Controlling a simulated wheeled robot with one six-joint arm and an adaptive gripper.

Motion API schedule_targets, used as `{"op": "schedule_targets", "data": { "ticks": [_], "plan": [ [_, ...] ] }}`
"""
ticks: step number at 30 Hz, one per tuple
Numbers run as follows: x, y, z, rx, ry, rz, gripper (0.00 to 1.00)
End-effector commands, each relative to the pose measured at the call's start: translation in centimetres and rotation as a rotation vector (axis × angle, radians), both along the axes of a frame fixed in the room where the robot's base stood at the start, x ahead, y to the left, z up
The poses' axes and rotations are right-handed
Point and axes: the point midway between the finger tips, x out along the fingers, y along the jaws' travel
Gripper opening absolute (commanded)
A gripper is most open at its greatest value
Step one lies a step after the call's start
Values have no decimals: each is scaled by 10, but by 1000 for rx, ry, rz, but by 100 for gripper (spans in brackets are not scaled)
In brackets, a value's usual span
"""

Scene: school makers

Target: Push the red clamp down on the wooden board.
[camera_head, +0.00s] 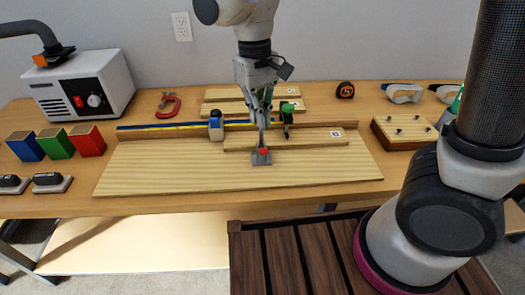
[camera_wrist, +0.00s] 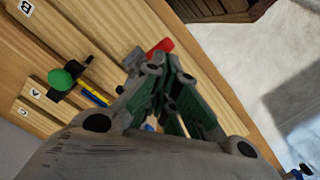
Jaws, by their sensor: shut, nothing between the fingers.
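A small clamp with a red tip (camera_head: 263,151) and a grey base (camera_head: 261,159) stands on the large wooden board (camera_head: 150,172) in the head view, at the front edge of a smaller labelled board (camera_head: 310,141). Its red part also shows in the wrist view (camera_wrist: 160,47), just beyond my fingertips. My gripper (camera_head: 262,122) points down above and just behind the clamp, shut and empty. It also shows in the wrist view (camera_wrist: 165,65), hiding most of the clamp. I cannot tell whether the fingers touch it.
A blue clamp (camera_head: 216,125) and a green-topped clamp (camera_head: 287,117) stand close on either side of my gripper. A red C-clamp (camera_head: 168,104) lies at the back left. A block with knobs (camera_head: 401,132) sits at the right. The large board's left part is clear.

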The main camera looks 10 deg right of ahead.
Motion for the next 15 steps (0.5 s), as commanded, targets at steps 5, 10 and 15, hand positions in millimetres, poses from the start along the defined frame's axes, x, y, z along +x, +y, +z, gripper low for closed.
{"op": "schedule_targets", "data": {
  "ticks": [5, 10, 15],
  "plan": [
    [0, -1, -4, 0, 1, 1, 0],
    [-2, -1, -20, -2, 1, 1, 0],
    [-4, -3, -42, -2, 1, 1, 0]
  ]
}}
